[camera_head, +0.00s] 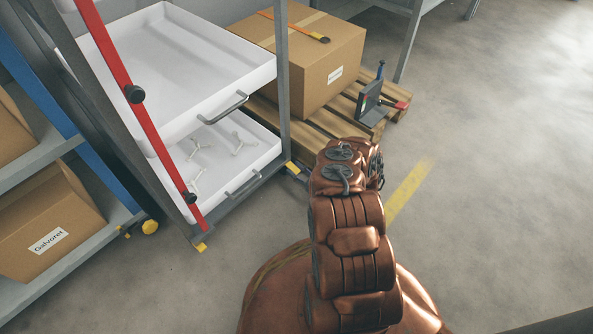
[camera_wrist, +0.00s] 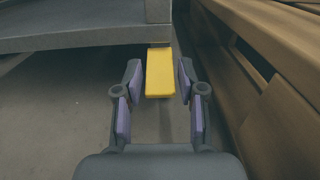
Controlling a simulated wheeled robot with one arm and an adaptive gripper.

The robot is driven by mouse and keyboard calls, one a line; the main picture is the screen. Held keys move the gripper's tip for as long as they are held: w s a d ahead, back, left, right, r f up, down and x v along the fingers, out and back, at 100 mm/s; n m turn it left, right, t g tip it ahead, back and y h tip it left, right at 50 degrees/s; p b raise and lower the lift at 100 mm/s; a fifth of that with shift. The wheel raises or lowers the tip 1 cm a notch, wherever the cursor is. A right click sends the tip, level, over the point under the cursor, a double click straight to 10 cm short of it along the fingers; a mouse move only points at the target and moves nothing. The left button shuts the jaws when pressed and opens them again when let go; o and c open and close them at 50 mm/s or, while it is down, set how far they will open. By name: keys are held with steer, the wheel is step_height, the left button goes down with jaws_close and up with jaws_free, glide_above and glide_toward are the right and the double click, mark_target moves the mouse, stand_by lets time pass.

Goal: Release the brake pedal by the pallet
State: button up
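The yellow brake pedal (camera_wrist: 160,74) by the pallet sticks out from under the grey frame of the carousel in the wrist view. It also shows in the head view as a small yellow tab (camera_head: 292,168) at the foot of the rack post. My gripper (camera_wrist: 159,80) is open, with one finger on each side of the pedal and a small gap at each side. In the head view my gripper is hidden by my copper-coloured arm. I cannot tell how far the pedal is pressed. A second yellow pedal (camera_head: 200,246) is at the front left foot.
The wooden pallet (camera_wrist: 275,70) runs close along the right of my gripper. In the head view it (camera_head: 318,130) carries a cardboard box (camera_head: 290,75) and a dark bracket (camera_head: 370,105). White trays (camera_head: 165,75) sit in the carousel. Open floor (camera_head: 490,190) lies to the right.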

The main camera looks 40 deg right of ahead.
mark_target(290, 164)
jaws_close()
steer(key=shift+r, duration=0.1)
steer(key=shift+w+r+g+h+p, duration=0.1)
steer(key=shift+r+g+h+p, duration=0.1)
steer(key=shift+r+g, duration=0.35)
steer(key=shift+r+g+h+p, duration=0.1)
steer(key=shift+r+g+p, duration=0.15)
steer(key=shift+g, duration=0.6)
steer(key=shift+w+a+r+g+h, duration=0.1)
steer(key=shift+r+g+h, duration=0.15)
steer(key=shift+g, duration=0.7)
steer(key=shift+w+r+g+h, duration=0.15)
steer(key=shift+r+g, duration=0.2)
steer(key=shift+g, duration=0.6)
steer(key=shift+s+p, duration=0.1)
steer(key=shift+p, duration=0.2)
steer(key=shift+g, duration=0.3)
steer(key=shift+o, duration=1.9)
jaws_free()
